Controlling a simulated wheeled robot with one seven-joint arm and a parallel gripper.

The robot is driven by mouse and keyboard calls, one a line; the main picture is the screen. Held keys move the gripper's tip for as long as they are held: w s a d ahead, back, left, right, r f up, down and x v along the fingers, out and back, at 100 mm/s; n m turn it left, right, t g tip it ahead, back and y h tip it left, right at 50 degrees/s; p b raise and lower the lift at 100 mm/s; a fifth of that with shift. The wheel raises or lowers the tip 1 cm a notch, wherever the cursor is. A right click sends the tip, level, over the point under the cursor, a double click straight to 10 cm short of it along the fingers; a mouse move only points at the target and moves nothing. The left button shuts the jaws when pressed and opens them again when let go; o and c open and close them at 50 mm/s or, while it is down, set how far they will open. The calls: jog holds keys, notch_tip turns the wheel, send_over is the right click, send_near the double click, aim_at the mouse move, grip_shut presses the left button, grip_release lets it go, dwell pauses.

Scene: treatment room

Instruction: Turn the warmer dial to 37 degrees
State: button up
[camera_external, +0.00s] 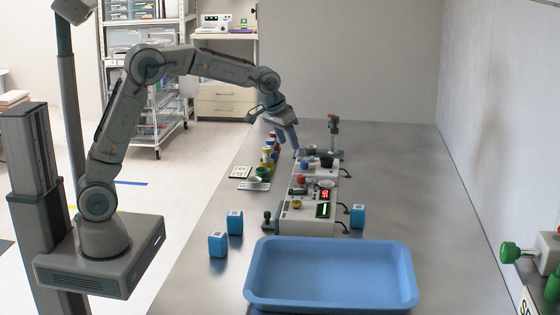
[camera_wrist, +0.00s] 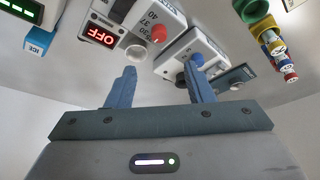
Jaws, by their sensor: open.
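The warmer (camera_external: 311,193) is a white box in the row of devices on the bench. In the wrist view, its red display (camera_wrist: 103,36) reads OFF. A red dial (camera_wrist: 159,33) sits beside printed numbers, of which 37 and 40 are readable; where the dial points is too small to tell. The dial shows as a small red spot in the external view (camera_external: 300,179). My gripper (camera_external: 290,147) is open and empty, tilted down above the far part of the row, apart from the dial. Its blue fingers (camera_wrist: 159,70) are spread in the wrist view.
A white device with a blue knob (camera_wrist: 197,59) stands beside the warmer. Nearer is a box with a green display (camera_external: 323,210). Coloured bottles (camera_external: 267,155) stand left, blue cubes (camera_external: 217,244) and a blue tray (camera_external: 332,289) in front.

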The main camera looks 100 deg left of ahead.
aim_at(300, 176)
jog(key=x, duration=1.3)
jog(key=shift+w+f+p, duration=0.1)
jog(key=shift+f+p, duration=0.15)
jog(key=shift+p, duration=0.05)
jog(key=shift+c, duration=0.3)
jog(key=c, duration=0.9)
